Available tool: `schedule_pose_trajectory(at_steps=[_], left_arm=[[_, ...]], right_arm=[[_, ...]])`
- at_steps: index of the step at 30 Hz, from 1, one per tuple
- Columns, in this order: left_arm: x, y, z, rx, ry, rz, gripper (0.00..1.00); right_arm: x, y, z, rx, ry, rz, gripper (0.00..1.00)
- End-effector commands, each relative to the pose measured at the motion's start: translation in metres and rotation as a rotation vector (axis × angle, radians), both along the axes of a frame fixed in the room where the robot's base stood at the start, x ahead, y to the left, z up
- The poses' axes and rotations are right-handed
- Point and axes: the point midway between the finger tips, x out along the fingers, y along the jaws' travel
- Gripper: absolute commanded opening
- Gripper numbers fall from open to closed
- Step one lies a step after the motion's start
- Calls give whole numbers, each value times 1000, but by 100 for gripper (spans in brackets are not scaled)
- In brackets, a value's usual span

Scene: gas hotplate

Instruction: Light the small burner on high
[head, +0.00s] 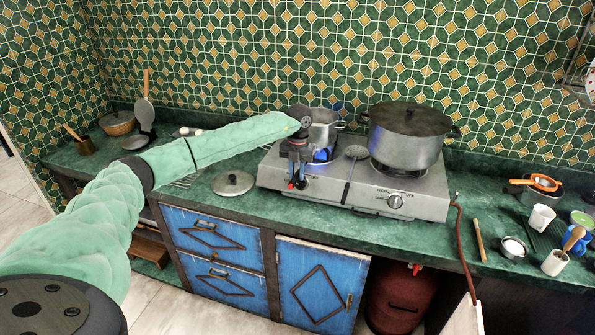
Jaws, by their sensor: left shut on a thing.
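The gas hotplate (345,192) stands on the green counter. A small pot (322,130) sits over its left, smaller burner, and a blue flame (322,155) shows beneath it. A large lidded pot (408,135) covers the right burner; no flame shows there. My left gripper (296,184) points down at the hotplate's left front, shut on the left knob. The gripper hides that knob, so its turn angle cannot be read. The right knob (395,201) is in plain view on the front panel. My right gripper is out of view.
My left arm crosses above the counter's left part. A loose lid (233,183) lies left of the hotplate. A red hose (463,250) runs down at its right towards a red gas cylinder (396,298). Cups and utensils crowd the right counter.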

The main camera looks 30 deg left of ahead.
Motion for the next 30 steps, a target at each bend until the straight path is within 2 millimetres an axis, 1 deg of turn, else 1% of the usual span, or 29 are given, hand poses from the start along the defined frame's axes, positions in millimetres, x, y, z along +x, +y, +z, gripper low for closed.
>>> schedule_pose_trajectory(at_steps=[4,16,30], left_arm=[[-22,-4,4,0,2,-1,0],[-78,-17,11,2,1,-1,0],[-142,-33,18,1,1,-1,0]], right_arm=[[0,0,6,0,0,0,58],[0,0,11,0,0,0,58],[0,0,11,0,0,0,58]])
